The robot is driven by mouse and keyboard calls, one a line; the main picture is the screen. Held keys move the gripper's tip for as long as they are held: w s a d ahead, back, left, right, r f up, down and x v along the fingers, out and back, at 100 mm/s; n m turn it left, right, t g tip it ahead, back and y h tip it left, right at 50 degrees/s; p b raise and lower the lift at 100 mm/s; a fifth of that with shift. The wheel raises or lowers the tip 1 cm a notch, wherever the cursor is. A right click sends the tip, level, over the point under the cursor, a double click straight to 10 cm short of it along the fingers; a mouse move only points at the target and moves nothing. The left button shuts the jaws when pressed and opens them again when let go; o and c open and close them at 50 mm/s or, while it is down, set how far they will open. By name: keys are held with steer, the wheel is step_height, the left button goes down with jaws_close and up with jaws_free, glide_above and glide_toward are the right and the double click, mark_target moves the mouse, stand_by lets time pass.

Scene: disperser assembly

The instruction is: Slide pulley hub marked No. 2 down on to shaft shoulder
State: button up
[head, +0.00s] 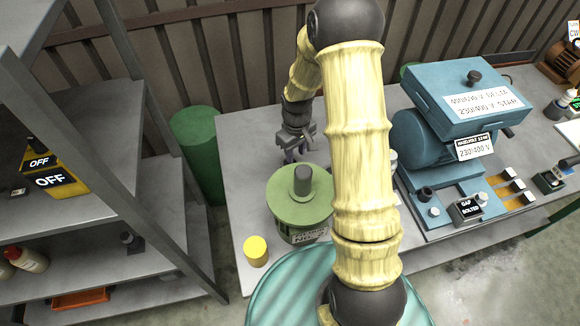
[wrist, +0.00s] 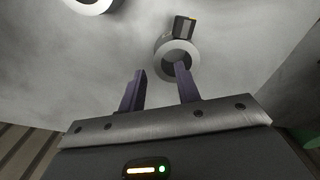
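My gripper (wrist: 160,76) is open, with its two purple fingers apart. In the wrist view a pale grey ring-shaped hub (wrist: 163,48) with a dark tag lies on the grey bench. The right fingertip overlaps its opening; I cannot tell whether it is inside or above it. A second pale ring (wrist: 91,3) is cut off at the top edge. I cannot read a No. 2 mark on either. In the head view my gripper (head: 296,150) hangs over the bench behind a grey upright shaft (head: 302,182), which stands on a green round-topped body (head: 285,210).
A yellow cylinder (head: 256,251) stands at the bench's front left. A blue motor unit (head: 450,130) with switches and labels fills the right. A pale piece (head: 393,160) shows partly behind my arm. Grey shelving (head: 80,190) and a green drum (head: 198,150) stand left.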

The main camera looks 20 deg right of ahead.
mark_target(296, 159)
steer(key=shift+f, duration=0.1)
steer(key=shift+w+d+f+p, duration=0.1)
steer(key=shift+f+p, duration=0.65)
steer(key=shift+f, duration=1.75)
jaws_close()
